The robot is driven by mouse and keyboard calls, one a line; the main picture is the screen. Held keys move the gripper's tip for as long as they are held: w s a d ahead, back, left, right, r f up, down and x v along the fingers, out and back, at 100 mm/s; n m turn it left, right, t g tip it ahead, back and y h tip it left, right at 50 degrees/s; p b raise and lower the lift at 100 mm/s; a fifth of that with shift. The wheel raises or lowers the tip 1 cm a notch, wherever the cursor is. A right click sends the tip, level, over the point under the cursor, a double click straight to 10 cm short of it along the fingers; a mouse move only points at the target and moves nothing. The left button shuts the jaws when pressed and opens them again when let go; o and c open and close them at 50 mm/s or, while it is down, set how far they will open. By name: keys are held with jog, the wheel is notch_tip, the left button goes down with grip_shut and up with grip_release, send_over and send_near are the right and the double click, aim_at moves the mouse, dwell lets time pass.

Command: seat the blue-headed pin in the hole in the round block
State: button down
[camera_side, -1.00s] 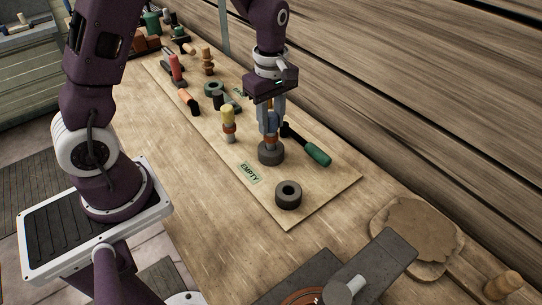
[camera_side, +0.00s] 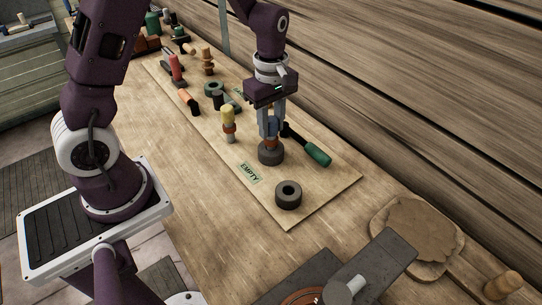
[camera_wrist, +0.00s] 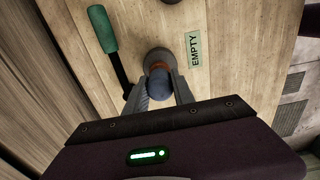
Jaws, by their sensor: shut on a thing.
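The blue-headed pin shows its blue head (camera_wrist: 161,82) between my fingers in the wrist view. Its orange-brown collar (camera_side: 271,143) shows below my fingertips in the side view. My gripper (camera_side: 270,133) is shut on the pin, which is about upright. A dark grey round block (camera_side: 271,155) stands directly under the pin, and it also shows in the wrist view (camera_wrist: 154,54). The collar is at or very near the block's top. The pin's lower end and the block's hole are hidden, so I cannot tell how deep it sits.
A second round block (camera_side: 288,196) with an open hole stands nearer the board's front corner. A green-handled tool (camera_side: 317,155) lies close to the right of my gripper. A yellow-headed pin (camera_side: 228,118) stands to the left. An EMPTY label (camera_side: 250,173) lies on the board.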

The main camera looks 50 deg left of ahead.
jog(key=shift+f, duration=0.55)
dwell(0.4)
jog(key=c, duration=1)
grip_release()
jog(key=shift+r, duration=0.1)
notch_tip(320, 180, up, 7)
jog(key=shift+f, duration=0.1)
jog(key=shift+r, duration=2.3)
